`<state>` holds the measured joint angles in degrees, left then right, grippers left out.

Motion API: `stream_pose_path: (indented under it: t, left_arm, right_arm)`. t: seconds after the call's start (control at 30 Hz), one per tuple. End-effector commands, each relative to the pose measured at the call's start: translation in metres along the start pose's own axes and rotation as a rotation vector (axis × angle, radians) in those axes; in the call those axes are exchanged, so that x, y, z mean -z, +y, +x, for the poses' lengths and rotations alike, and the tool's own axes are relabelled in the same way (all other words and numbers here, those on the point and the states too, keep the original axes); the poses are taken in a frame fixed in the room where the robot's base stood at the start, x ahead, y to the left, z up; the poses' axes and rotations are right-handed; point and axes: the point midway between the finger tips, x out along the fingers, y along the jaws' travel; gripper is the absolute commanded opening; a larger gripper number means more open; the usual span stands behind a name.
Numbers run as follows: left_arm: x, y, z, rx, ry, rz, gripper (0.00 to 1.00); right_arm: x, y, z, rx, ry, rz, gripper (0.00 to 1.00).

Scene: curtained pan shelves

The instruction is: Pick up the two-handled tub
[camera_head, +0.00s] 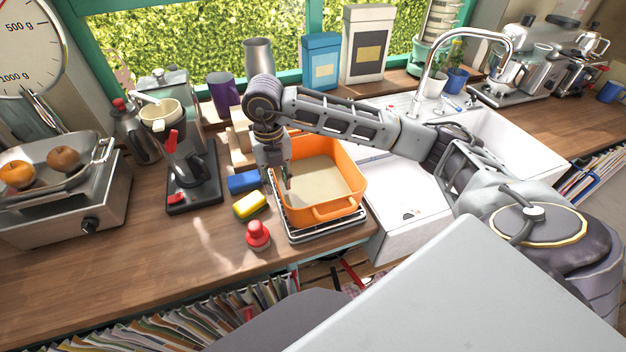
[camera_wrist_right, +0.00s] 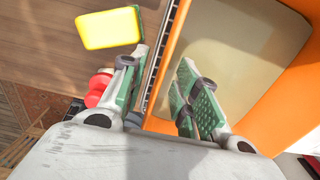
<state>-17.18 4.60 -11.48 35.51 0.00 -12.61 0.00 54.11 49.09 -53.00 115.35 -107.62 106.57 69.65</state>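The two-handled tub (camera_head: 340,206) is orange with a beige inner floor. It sits upright on a wire rack on the counter, left of the sink, with one handle (camera_head: 335,211) on its near side. My right gripper (camera_head: 282,178) points down at the tub's left wall. In the wrist view the tub (camera_wrist_right: 281,26) lies at the right, and my right gripper (camera_wrist_right: 162,78) is open. One finger is on the outer side of the wall and the other on the inner side, with space between them. I cannot tell how deep the fingers reach. My left gripper is not in view.
A blue sponge (camera_head: 244,182), a yellow sponge (camera_head: 250,204) and a red-topped object (camera_head: 257,236) stand left of the tub. A black coffee machine (camera_head: 194,184) is further left. The white sink (camera_head: 411,211) is at the right. The front-left counter is clear.

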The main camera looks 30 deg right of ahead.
Motion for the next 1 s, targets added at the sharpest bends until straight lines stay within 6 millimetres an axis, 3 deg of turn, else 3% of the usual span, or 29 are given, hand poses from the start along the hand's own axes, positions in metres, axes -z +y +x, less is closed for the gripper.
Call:
stream_pose_path:
  t: [0.43,1.0]
  left_arm:
    - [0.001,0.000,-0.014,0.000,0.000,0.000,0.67]
    - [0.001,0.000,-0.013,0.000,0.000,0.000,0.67]
  right_arm:
    - [-0.001,-0.003,0.042,0.001,0.003,0.000,0.31]
    - [-0.001,-0.003,0.046,0.000,0.001,0.000,0.28]
